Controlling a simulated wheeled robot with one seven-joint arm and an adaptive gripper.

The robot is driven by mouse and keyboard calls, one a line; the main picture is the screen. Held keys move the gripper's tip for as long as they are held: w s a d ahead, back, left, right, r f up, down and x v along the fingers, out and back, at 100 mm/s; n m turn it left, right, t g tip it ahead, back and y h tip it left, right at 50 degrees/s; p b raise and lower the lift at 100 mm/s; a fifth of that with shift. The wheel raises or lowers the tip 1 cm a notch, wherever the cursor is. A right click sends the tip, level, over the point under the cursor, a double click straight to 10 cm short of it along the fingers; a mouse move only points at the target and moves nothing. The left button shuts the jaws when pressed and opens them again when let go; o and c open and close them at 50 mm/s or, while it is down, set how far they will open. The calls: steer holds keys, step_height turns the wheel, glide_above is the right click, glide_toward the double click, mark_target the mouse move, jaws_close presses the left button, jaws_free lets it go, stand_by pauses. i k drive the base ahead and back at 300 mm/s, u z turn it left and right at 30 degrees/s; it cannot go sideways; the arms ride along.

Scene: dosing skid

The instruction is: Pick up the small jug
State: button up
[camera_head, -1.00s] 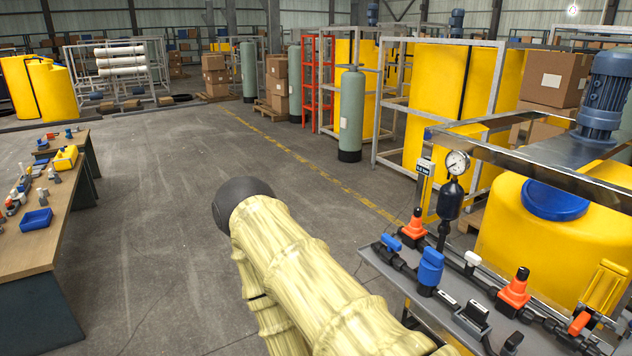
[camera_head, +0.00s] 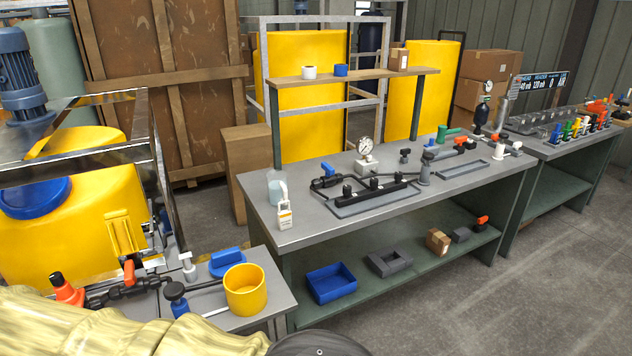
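Two vessels could be the small jug, and I cannot tell which. A yellow round open-topped vessel (camera_head: 245,291) stands upright at the right end of the skid's grey shelf, with a pale flat strip beside its left side. A small translucent pale container (camera_head: 277,186) stands at the left end of the grey workbench (camera_head: 440,194), behind a white tag or small bottle (camera_head: 285,215). My arm in its pale yellow sleeve crosses the lower left, and a dark round part of it shows at the bottom edge. My gripper is not in view.
A large yellow tank (camera_head: 75,190) with a metal frame stands at left. Valves and pipes line the skid shelf near a blue-handled piece (camera_head: 227,262). The bench carries a gauge (camera_head: 365,150) and fittings; a blue bin (camera_head: 332,283) lies on its lower shelf. Floor at right is clear.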

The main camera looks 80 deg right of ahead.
mark_target(276, 180)
steer(key=z, duration=1.65)
